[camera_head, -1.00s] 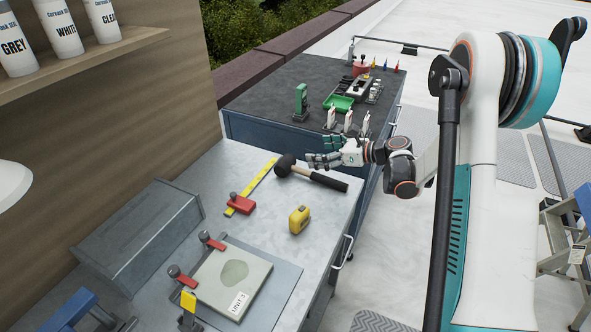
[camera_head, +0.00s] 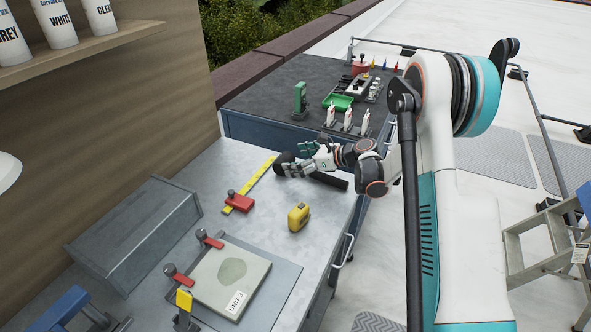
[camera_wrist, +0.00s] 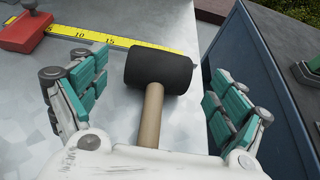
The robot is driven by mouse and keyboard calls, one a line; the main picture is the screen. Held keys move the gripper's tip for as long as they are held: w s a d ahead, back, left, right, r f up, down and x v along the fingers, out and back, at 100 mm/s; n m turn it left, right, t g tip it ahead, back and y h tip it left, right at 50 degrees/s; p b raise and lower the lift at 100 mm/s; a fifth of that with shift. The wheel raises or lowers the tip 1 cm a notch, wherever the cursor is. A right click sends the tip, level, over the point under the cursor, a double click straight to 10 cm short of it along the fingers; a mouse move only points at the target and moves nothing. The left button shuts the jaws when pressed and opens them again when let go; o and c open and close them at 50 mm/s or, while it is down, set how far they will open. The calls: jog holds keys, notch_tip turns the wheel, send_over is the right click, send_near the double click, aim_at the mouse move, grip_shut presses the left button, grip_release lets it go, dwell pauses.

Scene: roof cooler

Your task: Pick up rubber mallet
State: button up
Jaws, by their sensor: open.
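The rubber mallet lies on the grey metal bench (camera_head: 235,170); its black head (camera_head: 285,164) is at the left and its black grip (camera_head: 330,181) points right. In the wrist view the mallet's black head (camera_wrist: 162,69) and tan wooden handle (camera_wrist: 151,115) lie between the spread fingers. My gripper (camera_head: 303,163) is over the mallet near the head and hides part of the handle in the head view. In the wrist view my gripper (camera_wrist: 155,95) is open, with teal-padded fingers on both sides of the handle. I cannot tell whether any finger touches the mallet.
A yellow ruler (camera_head: 262,170) lies left of the mallet head, with a red clamp (camera_head: 239,201) beside it. A yellow tape measure (camera_head: 298,216) sits nearer. A clamped panel (camera_head: 230,278) lies in front. A dark-topped blue cabinet (camera_head: 262,103) with bottles and a green tray stands behind.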

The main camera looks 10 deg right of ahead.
aim_at(287, 158)
jog(key=b+x, duration=0.1)
jog(key=x, duration=0.3)
jog(key=shift+w+a+b, duration=0.15)
jog(key=shift+a+b, duration=0.05)
jog(key=shift+b, duration=0.1)
jog(key=shift+r, duration=0.15)
jog(key=c, duration=1.5)
jog(key=shift+r, duration=0.1)
notch_tip(287, 158, up, 20)
jog(key=p, duration=0.6)
